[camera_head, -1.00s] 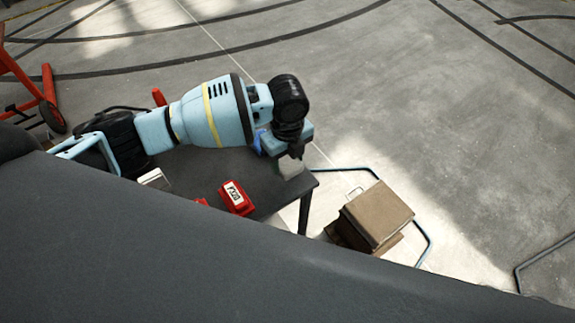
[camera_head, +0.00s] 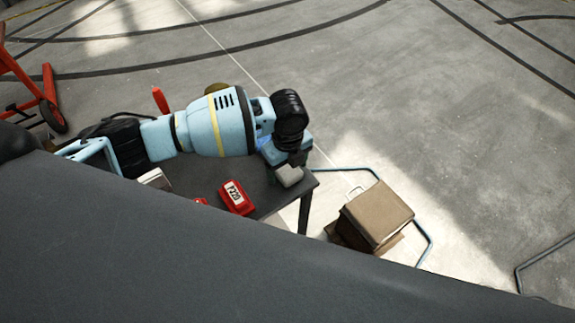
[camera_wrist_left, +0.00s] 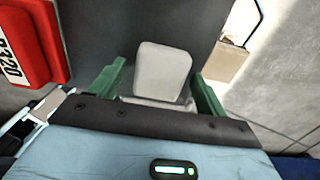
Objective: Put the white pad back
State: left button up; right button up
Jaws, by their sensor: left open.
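The white pad (camera_head: 288,176) is a pale block with rounded corners at the right end of the dark table (camera_head: 262,187). My left gripper (camera_head: 289,161) is right at it, its hand just behind the pad in the head view. In the left wrist view, the pad (camera_wrist_left: 162,72) stands between the two green fingers of the left gripper (camera_wrist_left: 159,70). The fingers are open, with a gap on each side of the pad. The pad's underside is hidden, so its contact with the table cannot be told. My right gripper is not in view.
A red labelled box (camera_head: 236,197) lies on the table left of the pad; it also shows in the wrist view (camera_wrist_left: 30,42). A white item (camera_head: 155,179) lies farther left. A brown box (camera_head: 376,216) stands beyond the table's right edge. Open floor lies behind.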

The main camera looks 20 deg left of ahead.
aim_at(288, 169)
pick_arm(q)
notch_tip(288, 169, up, 12)
jog(key=shift+p, duration=0.3)
dwell(0.7)
